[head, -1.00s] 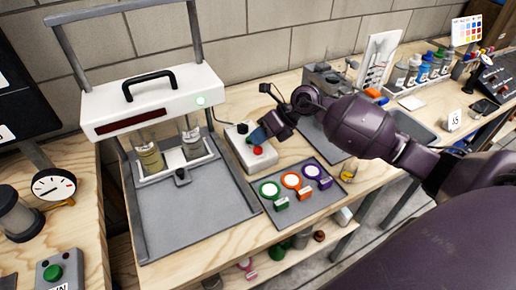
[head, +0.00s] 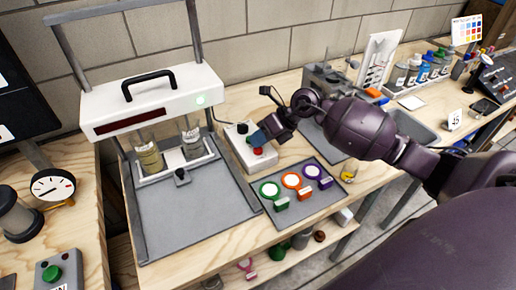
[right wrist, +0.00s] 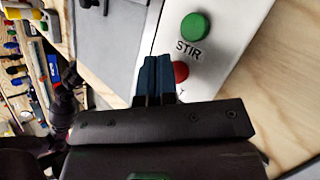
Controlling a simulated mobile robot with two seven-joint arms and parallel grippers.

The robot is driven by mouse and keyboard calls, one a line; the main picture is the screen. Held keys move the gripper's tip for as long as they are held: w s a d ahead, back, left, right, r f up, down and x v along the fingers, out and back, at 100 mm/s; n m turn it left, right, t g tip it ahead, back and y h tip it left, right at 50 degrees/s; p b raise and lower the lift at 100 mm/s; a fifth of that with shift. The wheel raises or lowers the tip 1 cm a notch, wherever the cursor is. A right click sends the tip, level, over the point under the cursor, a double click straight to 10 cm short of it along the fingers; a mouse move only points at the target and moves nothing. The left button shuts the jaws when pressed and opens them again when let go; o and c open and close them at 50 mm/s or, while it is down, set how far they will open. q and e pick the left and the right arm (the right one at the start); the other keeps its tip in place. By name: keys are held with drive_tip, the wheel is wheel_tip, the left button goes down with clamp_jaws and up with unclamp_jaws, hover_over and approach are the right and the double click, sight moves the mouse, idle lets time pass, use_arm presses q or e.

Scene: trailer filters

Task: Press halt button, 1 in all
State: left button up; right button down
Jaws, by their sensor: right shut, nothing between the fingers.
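A white control box (head: 236,146) stands on the bench to the right of the press-like machine. It carries a red button (head: 258,151) at its near end and a green button further back. In the right wrist view the green button (right wrist: 195,26) is marked STIR, and the red button (right wrist: 181,71) has a label mostly hidden by my fingers. My right gripper (head: 257,138) is shut and empty, its blue fingertips low over the box close to the red button. In the right wrist view the fingers (right wrist: 156,76) overlap the red button's left side; contact cannot be told. My left gripper is out of view.
The machine (head: 150,105) with a green lamp stands left of the box. A grey mat (head: 325,197) with green, orange and purple ringed discs lies in front. A gauge (head: 53,187) and another green button (head: 52,272) are at the left.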

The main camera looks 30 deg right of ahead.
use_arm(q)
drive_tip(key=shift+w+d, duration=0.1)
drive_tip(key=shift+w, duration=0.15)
use_arm(e)
drive_tip(key=shift+f, duration=0.2)
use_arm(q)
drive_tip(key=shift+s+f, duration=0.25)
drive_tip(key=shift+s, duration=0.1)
use_arm(e)
drive_tip(key=shift+f, duration=0.3)
drive_tip(key=shift+r+p, duration=0.35)
drive_tip(key=shift+r, duration=0.65)
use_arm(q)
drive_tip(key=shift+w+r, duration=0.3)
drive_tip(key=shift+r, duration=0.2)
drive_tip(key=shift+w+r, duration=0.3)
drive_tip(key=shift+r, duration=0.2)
